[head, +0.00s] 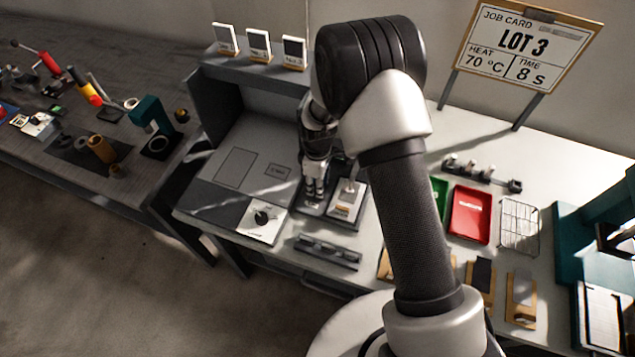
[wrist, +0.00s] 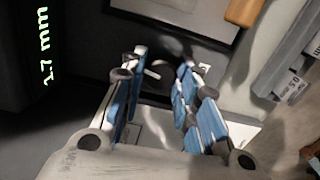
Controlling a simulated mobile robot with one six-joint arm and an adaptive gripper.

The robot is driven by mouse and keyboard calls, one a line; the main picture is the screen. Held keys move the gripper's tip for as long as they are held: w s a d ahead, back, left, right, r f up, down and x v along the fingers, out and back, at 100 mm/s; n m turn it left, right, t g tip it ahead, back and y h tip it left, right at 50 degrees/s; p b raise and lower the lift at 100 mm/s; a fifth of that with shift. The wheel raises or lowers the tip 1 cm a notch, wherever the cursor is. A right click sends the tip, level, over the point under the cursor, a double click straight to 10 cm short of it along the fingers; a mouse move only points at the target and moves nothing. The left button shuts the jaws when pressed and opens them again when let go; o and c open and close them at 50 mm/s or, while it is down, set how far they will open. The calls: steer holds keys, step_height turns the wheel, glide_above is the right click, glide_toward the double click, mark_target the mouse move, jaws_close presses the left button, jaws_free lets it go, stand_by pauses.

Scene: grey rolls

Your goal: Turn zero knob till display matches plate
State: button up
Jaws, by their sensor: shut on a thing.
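My gripper (head: 315,188) reaches down beside a small instrument with a light-coloured block (head: 347,200) on the bench. In the wrist view, my gripper (wrist: 160,82) has its blue-padded fingers closed around a small dark round knob (wrist: 160,70). A thin white mark shows by the knob. The fingers hide part of it. A dark display (wrist: 45,48) at the left of the wrist view reads 2.7 mm in glowing digits, turned sideways.
Another dial (head: 262,217) sits on a white panel to the left. A slotted grey rack (head: 328,251) lies in front. A red tray (head: 470,214) and a wire rack (head: 519,225) stand to the right. A job card (head: 524,45) reads LOT 3, 70 °C, 8 s.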

steer(key=m, duration=1.1)
steer(key=shift+m, duration=0.3)
steer(key=shift+m+b, duration=0.3)
steer(key=shift+m, duration=1.6)
steer(key=o, duration=1.1)
